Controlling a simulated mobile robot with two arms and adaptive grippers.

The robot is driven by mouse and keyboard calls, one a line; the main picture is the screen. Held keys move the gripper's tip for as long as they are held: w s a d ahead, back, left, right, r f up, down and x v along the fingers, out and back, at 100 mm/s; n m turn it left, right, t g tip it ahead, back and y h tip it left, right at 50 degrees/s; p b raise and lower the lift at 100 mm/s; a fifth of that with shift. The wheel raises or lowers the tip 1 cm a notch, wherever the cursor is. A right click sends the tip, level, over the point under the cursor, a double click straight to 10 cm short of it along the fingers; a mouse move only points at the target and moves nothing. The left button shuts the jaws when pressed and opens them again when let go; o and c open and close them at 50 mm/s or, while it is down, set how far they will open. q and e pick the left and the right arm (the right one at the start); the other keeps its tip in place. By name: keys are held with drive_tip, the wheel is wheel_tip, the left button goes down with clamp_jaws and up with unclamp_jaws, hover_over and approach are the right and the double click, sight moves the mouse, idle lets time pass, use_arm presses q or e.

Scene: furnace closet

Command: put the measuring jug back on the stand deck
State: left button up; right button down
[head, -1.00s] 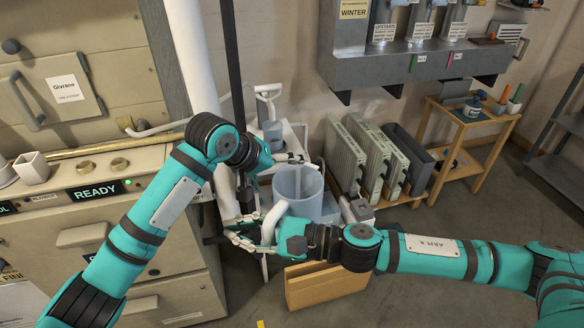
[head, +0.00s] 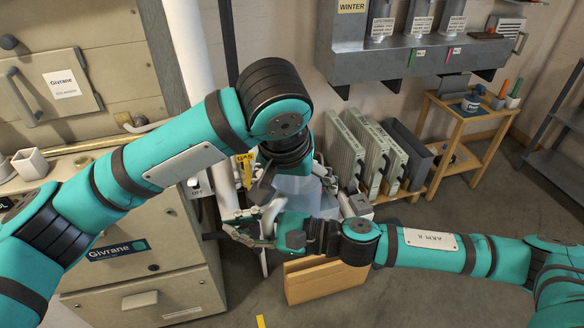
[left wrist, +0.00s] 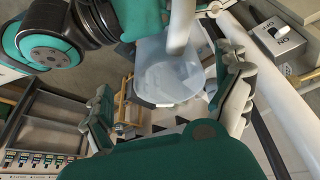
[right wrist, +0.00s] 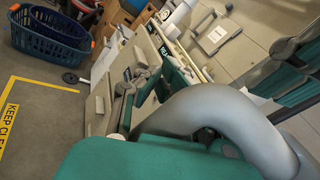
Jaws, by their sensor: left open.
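A translucent, pale blue vessel, which I take to be the measuring jug (head: 308,192), stands low in the middle of the head view, partly hidden by my left arm. It also shows in the left wrist view (left wrist: 168,72). My left gripper (left wrist: 168,100) is open above it, its fingers spread to either side in that view. My right gripper (head: 240,228) is at a bent pale tube (head: 271,215) beside the vessel. This tube crosses close in the right wrist view (right wrist: 225,110); whether it is the jug's handle or is clamped is unclear. The stand deck is mostly hidden.
A brown box (head: 325,280) sits on the floor in front. Pale radiator panels (head: 365,150) stand to the right, with a wooden side table (head: 460,120) beyond. The beige furnace (head: 150,250) fills the left. Open floor lies at the lower right.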

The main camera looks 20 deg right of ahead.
use_arm(q)
drive_tip(key=x, duration=0.5)
drive_tip(key=shift+w+d+f, duration=0.1)
drive_tip(key=shift+w+f, duration=0.1)
drive_tip(key=shift+f, duration=0.1)
use_arm(e)
drive_tip(key=shift+r, duration=0.1)
use_arm(q)
drive_tip(key=shift+c, duration=0.3)
drive_tip(key=c, duration=1)
use_arm(e)
drive_tip(key=c, duration=1.4)
unclamp_jaws()
use_arm(q)
drive_tip(key=shift+f, duration=0.1)
drive_tip(key=c, duration=0.4)
use_arm(e)
drive_tip(key=v, duration=1.2)
